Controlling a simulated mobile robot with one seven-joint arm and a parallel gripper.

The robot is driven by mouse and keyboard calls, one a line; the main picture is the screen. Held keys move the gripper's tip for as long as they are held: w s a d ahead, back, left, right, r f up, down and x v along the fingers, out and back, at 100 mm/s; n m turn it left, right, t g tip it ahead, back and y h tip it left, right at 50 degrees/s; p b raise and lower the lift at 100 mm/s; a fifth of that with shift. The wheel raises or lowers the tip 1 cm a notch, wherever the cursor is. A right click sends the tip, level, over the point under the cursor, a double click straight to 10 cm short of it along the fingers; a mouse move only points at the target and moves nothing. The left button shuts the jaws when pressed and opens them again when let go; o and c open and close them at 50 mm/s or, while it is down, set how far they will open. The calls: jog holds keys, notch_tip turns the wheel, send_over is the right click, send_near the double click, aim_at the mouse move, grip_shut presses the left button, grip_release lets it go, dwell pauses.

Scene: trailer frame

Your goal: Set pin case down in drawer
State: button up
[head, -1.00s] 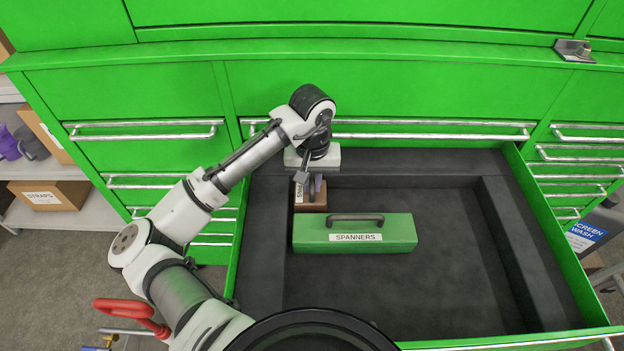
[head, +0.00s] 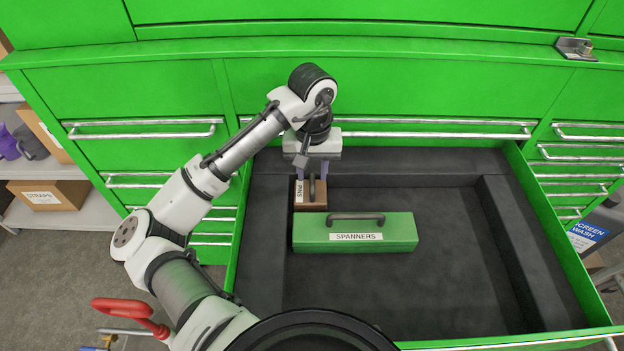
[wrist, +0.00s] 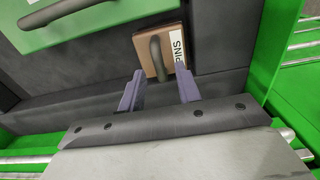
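The pin case (head: 317,204) is a small brown box with a dark handle and a "PINS" label. It sits in the far left of the open drawer (head: 450,290), directly behind the green spanners case (head: 400,236). The pin case also shows in the wrist view (wrist: 143,48). My gripper (head: 312,172) is above the pin case with its fingers spread. In the wrist view, my gripper (wrist: 158,90) has nothing between its fingers, and the handle lies beyond the fingertips.
The drawer floor right of the cases is bare. Dark raised borders line the drawer sides and back. The green cabinet front with its metal handle (head: 430,134) stands close behind my gripper. A screen wash bottle (head: 592,232) stands outside, right of the drawer.

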notch_tip(320, 180, up, 8)
jog(key=shift+r, duration=0.25)
dwell(0.5)
